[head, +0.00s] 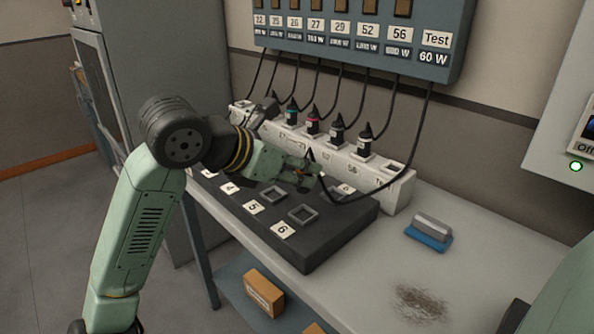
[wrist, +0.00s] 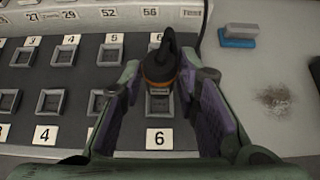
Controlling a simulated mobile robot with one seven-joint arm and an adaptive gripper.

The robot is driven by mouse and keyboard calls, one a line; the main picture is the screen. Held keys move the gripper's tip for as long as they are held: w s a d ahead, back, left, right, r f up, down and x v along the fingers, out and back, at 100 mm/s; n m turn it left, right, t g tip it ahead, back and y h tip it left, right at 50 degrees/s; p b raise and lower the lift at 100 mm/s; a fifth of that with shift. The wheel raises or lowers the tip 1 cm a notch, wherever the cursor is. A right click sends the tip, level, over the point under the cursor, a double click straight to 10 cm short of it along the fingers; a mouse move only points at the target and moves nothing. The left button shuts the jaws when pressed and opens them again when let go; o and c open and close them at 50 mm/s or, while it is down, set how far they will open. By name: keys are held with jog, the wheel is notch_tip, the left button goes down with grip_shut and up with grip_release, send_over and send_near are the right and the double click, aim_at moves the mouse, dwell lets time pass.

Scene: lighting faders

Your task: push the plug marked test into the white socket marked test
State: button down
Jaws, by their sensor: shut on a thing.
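My gripper (head: 310,174) is shut on a dark plug with an orange band (wrist: 158,68), seen between the fingers in the wrist view. Its marking cannot be read. A black cable runs from the plug to the box's "Test" 60 W label (head: 436,39). The gripper holds the plug above the black board, near the square marked 6, in front of the white socket strip. The white strip (head: 400,198) has an empty socket (head: 394,172) at its right end, past the one marked 56. The strip also shows at the top of the wrist view (wrist: 110,17).
Several black plugs (head: 365,142) stand in the strip, their cables hanging from the grey box (head: 462,62). The black board (head: 335,232) has numbered square sockets. A blue-and-grey brush (head: 430,232) and a dark smudge (head: 421,302) lie on the otherwise clear right side of the table.

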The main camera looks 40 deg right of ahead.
jog(key=shift+r+p, duration=1.75)
jog(key=shift+r, duration=1.45)
jog(key=s+d, duration=0.2)
jog(key=d, duration=0.9)
jog(key=s+d, duration=0.2)
jog(key=d, duration=0.9)
jog(key=shift+s+d+b, duration=0.25)
jog(key=shift+s+b, duration=0.05)
jog(key=shift+s, duration=0.05)
jog(key=shift+f+b, duration=2.15)
jog(key=shift+f, duration=0.15)
jog(key=shift+f, duration=0.15)
jog(key=shift+f+b, duration=0.95)
jog(key=shift+b, duration=0.1)
jog(key=shift+f+b, duration=0.55)
jog(key=shift+b, duration=0.25)
